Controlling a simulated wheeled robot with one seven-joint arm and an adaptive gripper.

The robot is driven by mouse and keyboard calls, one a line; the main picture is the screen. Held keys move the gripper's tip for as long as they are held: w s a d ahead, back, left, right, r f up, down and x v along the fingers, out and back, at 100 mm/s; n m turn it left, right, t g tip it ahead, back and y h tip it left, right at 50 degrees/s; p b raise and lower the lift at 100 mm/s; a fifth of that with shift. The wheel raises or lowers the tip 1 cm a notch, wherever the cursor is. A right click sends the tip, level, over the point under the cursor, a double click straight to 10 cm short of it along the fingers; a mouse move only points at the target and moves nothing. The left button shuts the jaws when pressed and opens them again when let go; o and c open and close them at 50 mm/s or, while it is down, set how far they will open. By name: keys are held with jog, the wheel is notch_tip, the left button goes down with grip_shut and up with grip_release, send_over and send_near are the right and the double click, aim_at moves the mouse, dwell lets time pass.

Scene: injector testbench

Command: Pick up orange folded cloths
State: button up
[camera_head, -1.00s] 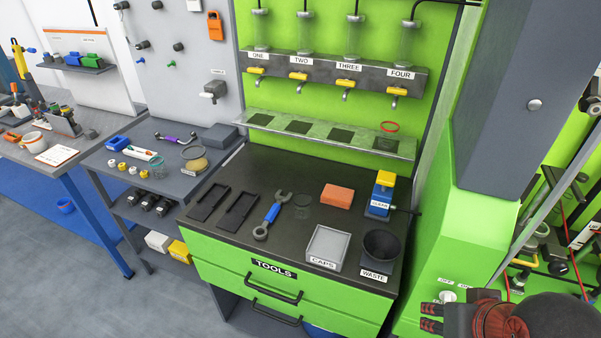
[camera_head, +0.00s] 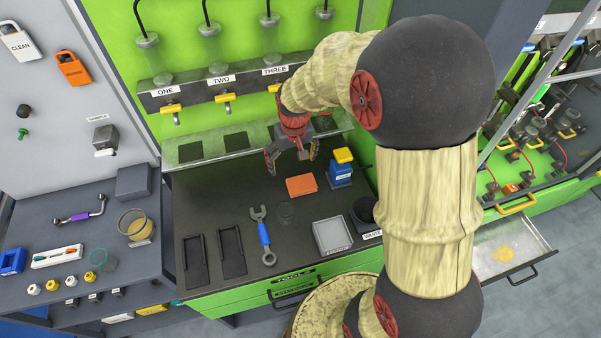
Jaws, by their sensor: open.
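The orange folded cloths (camera_head: 301,185) lie as one small flat block on the dark bench top, left of the blue and yellow clamp device. My gripper (camera_head: 292,168) is open, with its fingers spread and pointing down. It hangs above and just behind the cloths in the picture, with nothing between its fingers. I cannot tell its exact height over the bench. The cloths are in full view.
The clamp device (camera_head: 341,168) stands close right of the cloths. The caps tray (camera_head: 332,236), waste cup (camera_head: 364,210) and blue-handled wrench (camera_head: 262,234) are nearer the front. A ledge (camera_head: 205,146) with dark squares runs behind. An open drawer (camera_head: 512,247) is at right.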

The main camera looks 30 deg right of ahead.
aim_at(302, 182)
jog(key=shift+o, duration=0.8)
jog(key=shift+m+g, duration=0.3)
jog(key=shift+g, duration=0.5)
jog(key=d+f+p, duration=0.1)
jog(key=f+p, duration=0.1)
jog(key=w+d+f+p, duration=0.1)
jog(key=f+p, duration=0.1)
jog(key=f, duration=0.1)
jog(key=w+d+f+p, duration=0.1)
jog(key=f+p, duration=0.1)
jog(key=shift+d+f+p, duration=0.25)
jog(key=shift+p, duration=0.05)
jog(key=f, duration=0.8)
jog(key=shift+s+d+p, duration=0.15)
jog(key=shift+d+p, duration=0.15)
jog(key=shift+d, duration=0.05)
jog(key=shift+c, duration=1.4)
jog(key=c, duration=0.7)
jog(key=shift+c, duration=0.8)
jog(key=shift+r, duration=0.1)
